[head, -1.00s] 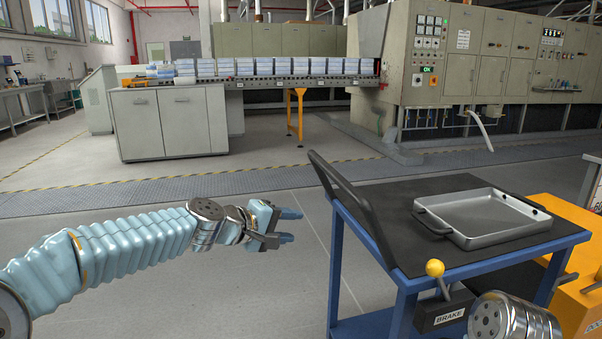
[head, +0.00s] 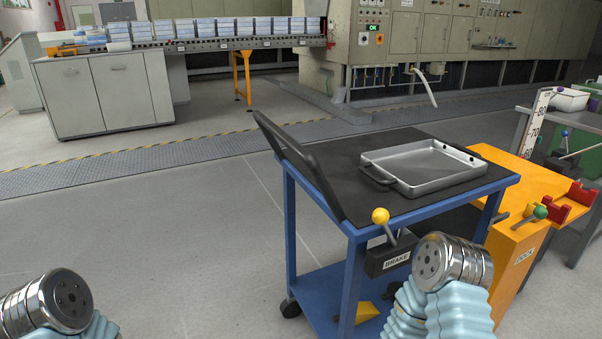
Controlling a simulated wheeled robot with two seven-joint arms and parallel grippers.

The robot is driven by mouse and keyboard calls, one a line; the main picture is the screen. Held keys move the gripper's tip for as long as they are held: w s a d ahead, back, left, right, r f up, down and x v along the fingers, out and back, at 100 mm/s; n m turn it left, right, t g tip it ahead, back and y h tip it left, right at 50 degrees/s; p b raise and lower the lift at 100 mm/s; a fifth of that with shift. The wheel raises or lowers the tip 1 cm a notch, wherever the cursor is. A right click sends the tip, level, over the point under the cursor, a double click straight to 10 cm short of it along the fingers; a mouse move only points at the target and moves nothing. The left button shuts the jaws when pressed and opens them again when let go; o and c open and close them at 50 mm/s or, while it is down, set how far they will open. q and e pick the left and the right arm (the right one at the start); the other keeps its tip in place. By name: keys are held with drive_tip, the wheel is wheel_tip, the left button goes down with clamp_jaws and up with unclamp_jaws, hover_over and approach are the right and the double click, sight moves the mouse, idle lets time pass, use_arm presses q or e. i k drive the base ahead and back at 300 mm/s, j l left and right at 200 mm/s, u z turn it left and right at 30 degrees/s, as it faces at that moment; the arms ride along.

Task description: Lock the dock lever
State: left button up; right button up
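The dock lever is a short handle with a green knob (head: 540,212) on the orange dock (head: 508,254) labelled DOCK, at the right in the head view. The handle slants up to the right. A blue cart (head: 347,250) with a dark top stands against the dock's left side. My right arm shows at the bottom, left of and below the lever; its gripper is not visible. My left arm shows only a metal joint and some sleeve at the bottom left; its gripper is not visible either.
The cart has a brake lever with a yellow knob (head: 380,215) on a box labelled BRAKE, close to my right arm. A metal tray (head: 422,167) lies on the cart. Red brackets (head: 565,205) sit on the dock. The floor left of the cart is clear.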

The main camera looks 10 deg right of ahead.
sight(539, 212)
drive_tip(key=z, duration=1.8)
